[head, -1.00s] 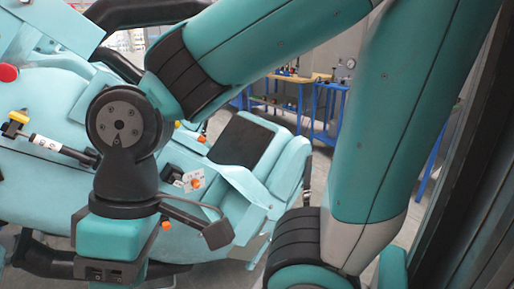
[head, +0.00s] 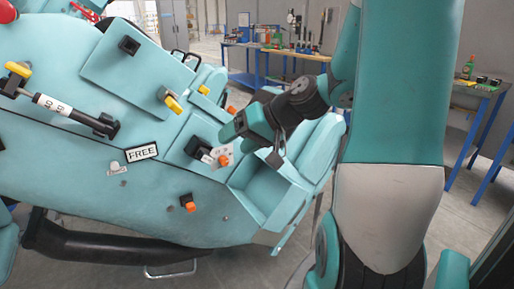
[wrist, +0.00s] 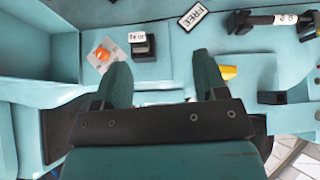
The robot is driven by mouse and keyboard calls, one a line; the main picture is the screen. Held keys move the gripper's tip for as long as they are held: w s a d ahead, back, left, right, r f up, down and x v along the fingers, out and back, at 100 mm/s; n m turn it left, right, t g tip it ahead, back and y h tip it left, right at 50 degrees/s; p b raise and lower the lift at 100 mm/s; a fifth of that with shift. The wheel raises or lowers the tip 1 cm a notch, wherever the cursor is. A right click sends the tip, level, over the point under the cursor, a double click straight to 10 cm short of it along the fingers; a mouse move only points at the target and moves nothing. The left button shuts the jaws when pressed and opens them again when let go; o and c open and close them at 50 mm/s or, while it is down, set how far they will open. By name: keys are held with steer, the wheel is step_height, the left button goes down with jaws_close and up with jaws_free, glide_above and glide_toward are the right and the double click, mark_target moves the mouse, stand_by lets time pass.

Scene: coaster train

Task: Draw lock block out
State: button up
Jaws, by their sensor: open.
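A black block (wrist: 143,46) with a white label sits on the teal car body, beside a pale plate with an orange knob (wrist: 102,53). The label is too small to read, but this looks like the lock block. In the head view the black block (head: 197,148) shows left of my gripper (head: 245,128), with the orange knob (head: 223,160) beside it. My gripper also shows in the wrist view (wrist: 160,70), open and empty. The block lies beyond the fingertips, between them in the picture and nearer the left finger. I see no contact.
A FREE sign (head: 142,152), a labelled black handle (head: 62,107) and yellow knobs (head: 173,104) sit on the same car body. A recessed tray (wrist: 40,45) is left of the block in the wrist view. Blue workbenches (head: 265,60) stand behind.

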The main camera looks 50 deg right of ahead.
steer(key=m+t+h, duration=0.1)
steer(key=m+t, duration=0.1)
glide_toward(209, 156)
steer(key=x, duration=1)
steer(key=shift+a, duration=0.2)
steer(key=c, duration=1.1)
steer(key=shift+o, duration=0.7)
steer(key=shift+r, duration=0.1)
steer(key=shift+c, duration=0.6)
steer(key=shift+s+a+b, duration=0.3)
steer(key=shift+s+b, duration=0.15)
steer(key=shift+s, duration=0.6)
steer(key=shift+s+a+b, duration=0.25)
steer(key=shift+s+b, duration=0.2)
steer(key=shift+s, duration=0.55)
steer(key=shift+s+a+b, duration=0.3)
steer(key=shift+s+b, duration=0.15)
steer(key=shift+s, duration=0.6)
